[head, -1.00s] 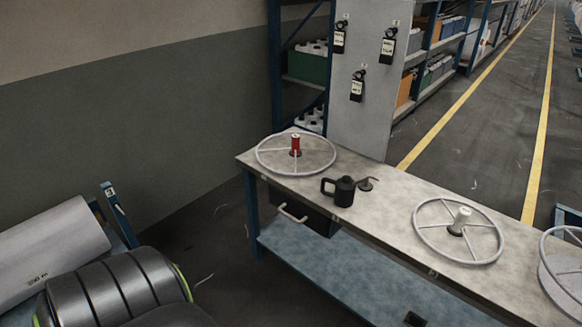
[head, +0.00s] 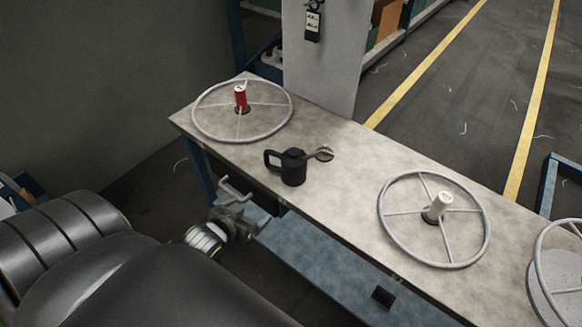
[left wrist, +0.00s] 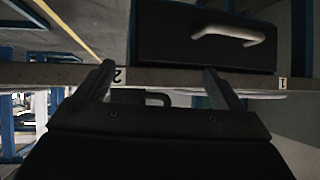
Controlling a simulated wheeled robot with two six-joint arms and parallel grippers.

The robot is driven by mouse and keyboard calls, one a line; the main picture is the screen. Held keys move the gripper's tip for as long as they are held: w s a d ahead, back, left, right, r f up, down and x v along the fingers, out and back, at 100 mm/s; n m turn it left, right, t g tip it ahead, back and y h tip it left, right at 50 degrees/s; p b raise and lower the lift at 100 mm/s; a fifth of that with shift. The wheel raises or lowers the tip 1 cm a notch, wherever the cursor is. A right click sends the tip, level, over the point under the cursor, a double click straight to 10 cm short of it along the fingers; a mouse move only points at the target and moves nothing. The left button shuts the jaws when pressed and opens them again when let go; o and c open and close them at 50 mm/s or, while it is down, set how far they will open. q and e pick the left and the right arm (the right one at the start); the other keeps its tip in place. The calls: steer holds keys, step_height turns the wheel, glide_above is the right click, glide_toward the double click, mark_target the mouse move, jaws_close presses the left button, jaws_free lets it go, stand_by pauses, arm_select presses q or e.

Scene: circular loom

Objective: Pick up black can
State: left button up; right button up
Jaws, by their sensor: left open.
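The black can (head: 293,170) stands upright on the grey table (head: 340,215), near its front edge, with its handle pointing left. In the left wrist view, part of a dark handle (left wrist: 157,98) shows beyond the table edge, partly hidden by my gripper. My left gripper (head: 240,212) is in front of the table, below and left of the can and apart from it, near the drawer handle. In the left wrist view its two fingers (left wrist: 158,76) are spread with nothing between them. My right gripper is not in view.
A black drawer with a pale handle (left wrist: 228,35) hangs under the tabletop.

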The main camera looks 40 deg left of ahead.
mark_target(287, 173)
arm_select(q)
steer(key=d+r+t+h, duration=0.1)
steer(key=d+r+t, duration=0.15)
steer(key=r, duration=0.85)
steer(key=shift+m, duration=0.3)
steer(key=x, duration=0.3)
steer(key=d+x, duration=0.1)
steer(key=x, duration=0.3)
steer(key=b+x, duration=0.1)
steer(key=x, duration=0.3)
steer(key=shift+w+d+r, duration=0.2)
steer(key=shift+w+r, duration=0.05)
steer(key=shift+r, duration=0.1)
steer(key=x, duration=0.3)
steer(key=d+x, duration=0.1)
steer(key=x, duration=0.1)
steer(key=shift+s+f, duration=0.1)
steer(key=shift+w+a+f, duration=0.1)
steer(key=shift+w+f, duration=0.15)
steer(key=shift+w, duration=0.3)
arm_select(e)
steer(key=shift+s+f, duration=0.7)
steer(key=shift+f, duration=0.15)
arm_select(q)
steer(key=c, duration=1.3)
steer(key=shift+o, duration=0.2)
steer(key=shift+r, duration=0.15)
